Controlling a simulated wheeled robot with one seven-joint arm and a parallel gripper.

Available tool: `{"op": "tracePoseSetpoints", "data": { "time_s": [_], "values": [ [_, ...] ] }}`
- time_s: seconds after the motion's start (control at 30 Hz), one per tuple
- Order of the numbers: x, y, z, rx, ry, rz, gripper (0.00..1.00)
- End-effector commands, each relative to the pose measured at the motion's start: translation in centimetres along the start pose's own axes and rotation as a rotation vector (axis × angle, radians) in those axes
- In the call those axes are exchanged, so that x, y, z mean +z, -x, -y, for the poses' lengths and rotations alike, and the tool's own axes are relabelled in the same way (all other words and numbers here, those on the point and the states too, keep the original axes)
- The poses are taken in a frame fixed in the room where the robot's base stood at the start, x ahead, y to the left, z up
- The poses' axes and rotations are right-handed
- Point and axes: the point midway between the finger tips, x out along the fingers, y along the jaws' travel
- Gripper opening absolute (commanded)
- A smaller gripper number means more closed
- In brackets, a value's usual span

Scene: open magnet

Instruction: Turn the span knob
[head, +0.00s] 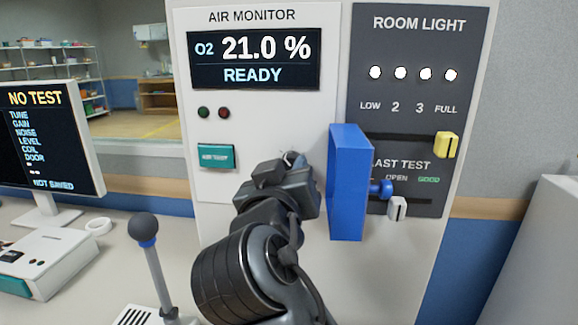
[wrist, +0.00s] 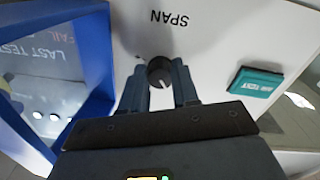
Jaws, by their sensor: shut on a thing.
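The span knob (wrist: 160,71) is a small dark round knob on the white air monitor panel, near the SPAN label (wrist: 169,18), which reads upside down in the wrist view. My gripper (wrist: 160,82) has one finger on each side of the knob and is shut on it. In the head view my gripper (head: 290,172) is at the panel's lower right and largely hides the knob. The air monitor display (head: 254,60) reads O2 21.0 % and READY.
A blue box-like guard (head: 348,185) juts out close to the right of my gripper. The teal air test button (head: 216,156) is to the left. The room light panel (head: 420,60) has a yellow slider (head: 446,145). A lever (head: 150,255) stands on the desk.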

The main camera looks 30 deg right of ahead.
Motion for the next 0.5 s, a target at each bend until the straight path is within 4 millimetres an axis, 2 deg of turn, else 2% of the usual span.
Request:
{"op": "tracePoseSetpoints", "data": {
  "time_s": [0.17, 0.47, 0.5],
  "values": [
    [-0.14, -0.02, -0.07, 0.001, 0.117, -0.003, 0.00],
    [-0.05, -0.03, -0.04, 0.001, 0.129, -0.006, 0.00],
    [-0.06, -0.03, -0.03, 0.001, 0.128, -0.006, 0.33]
  ]
}}
